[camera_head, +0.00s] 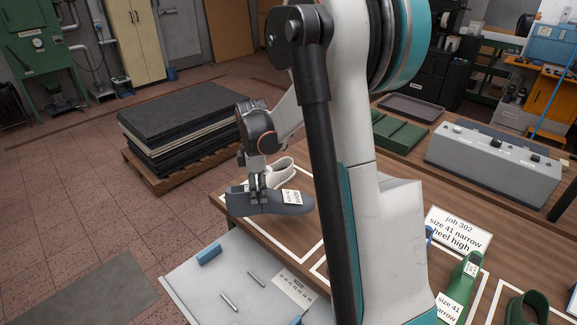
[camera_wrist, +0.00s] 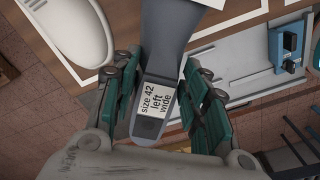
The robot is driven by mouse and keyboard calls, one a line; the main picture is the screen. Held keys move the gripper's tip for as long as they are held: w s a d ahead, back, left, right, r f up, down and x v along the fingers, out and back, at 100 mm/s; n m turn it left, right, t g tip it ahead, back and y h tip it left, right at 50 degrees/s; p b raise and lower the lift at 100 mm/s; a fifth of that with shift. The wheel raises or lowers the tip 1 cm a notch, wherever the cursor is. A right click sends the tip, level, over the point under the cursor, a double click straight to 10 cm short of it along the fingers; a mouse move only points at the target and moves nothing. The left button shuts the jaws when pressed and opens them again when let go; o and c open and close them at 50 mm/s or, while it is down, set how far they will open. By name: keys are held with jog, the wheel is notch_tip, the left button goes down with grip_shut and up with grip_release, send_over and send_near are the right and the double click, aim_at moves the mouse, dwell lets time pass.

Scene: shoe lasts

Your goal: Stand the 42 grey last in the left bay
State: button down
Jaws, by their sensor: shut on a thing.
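The grey last (camera_head: 278,204) hangs in my gripper (camera_head: 259,183), toe to the right, above the left end of the wooden table. In the wrist view the grey last (camera_wrist: 166,30) lies between both fingers of my gripper (camera_wrist: 157,82), its label reading "size 42 left wide". A white-outlined bay (camera_head: 310,259) is marked on the table below it, the leftmost in view. A cream last (camera_head: 281,171) is just behind the grey last; it also shows in the wrist view (camera_wrist: 72,38). My arm hides the middle of the table.
A pale bench (camera_head: 190,283) with a blue block (camera_head: 209,254) and metal pins adjoins the table's front. A green last (camera_head: 463,285), a job 302 sign (camera_head: 459,230) and a grey control box (camera_head: 493,164) are right of my arm. Stacked dark sheets (camera_head: 185,115) stand behind left.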

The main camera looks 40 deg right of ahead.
jog(key=d+n, duration=0.2)
jog(key=d, duration=0.1)
jog(key=d+r+n+p, duration=0.1)
jog(key=d+n, duration=0.1)
jog(key=d, duration=0.1)
jog(key=d+r+n+p, duration=0.1)
jog(key=d+n, duration=0.1)
jog(key=d, duration=0.1)
jog(key=shift+s+d+r, duration=0.25)
jog(key=shift+s, duration=0.1)
jog(key=shift+n, duration=0.8)
jog(key=shift+s+d+f+b, duration=0.1)
jog(key=shift+d+f+b, duration=0.15)
jog(key=shift+f+b, duration=1.05)
jog(key=shift+w+d+f+b, duration=0.1)
jog(key=shift+d+f+b, duration=0.2)
jog(key=shift+f+b, duration=1.05)
jog(key=shift+s+d+f+b, duration=0.1)
jog(key=shift+d+f+b, duration=0.3)
jog(key=shift+f, duration=1.65)
jog(key=shift+a+f+b, duration=0.15)
jog(key=shift+b, duration=0.15)
jog(key=c, duration=0.9)
grip_release()
jog(key=shift+o, duration=0.2)
notch_tip(320, 180, up, 12)
